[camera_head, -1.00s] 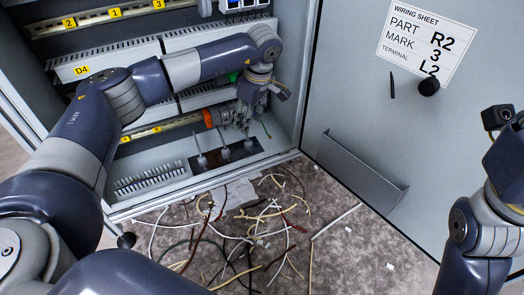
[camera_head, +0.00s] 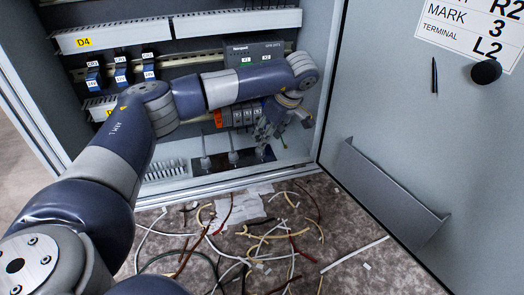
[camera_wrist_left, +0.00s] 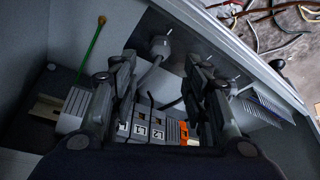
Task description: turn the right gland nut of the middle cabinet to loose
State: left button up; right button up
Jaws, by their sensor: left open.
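Several cable glands rise from a black plate (camera_head: 220,162) at the bottom of the open cabinet. The right gland nut (camera_head: 264,153) is partly hidden by my left gripper (camera_head: 268,134) just above it in the head view. In the left wrist view, its grey nut (camera_wrist_left: 160,46) shows between the fingertips of my open left gripper (camera_wrist_left: 160,64). I cannot tell whether the fingers touch it. The middle gland (camera_head: 233,157) and left gland (camera_head: 205,162) stand beside it. My right gripper is out of view.
Orange and grey terminal blocks (camera_head: 236,117) sit behind my left wrist. A green wire (camera_wrist_left: 92,49) stands near the gripper. The open door (camera_head: 395,125) with its pocket (camera_head: 385,195) bounds the right side. Loose wires (camera_head: 245,235) litter the floor.

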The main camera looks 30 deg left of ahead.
aim_at(260, 149)
pick_arm(q)
jog(key=b+x, duration=0.4)
jog(key=x, duration=0.3)
jog(key=shift+f, duration=0.1)
grip_shut()
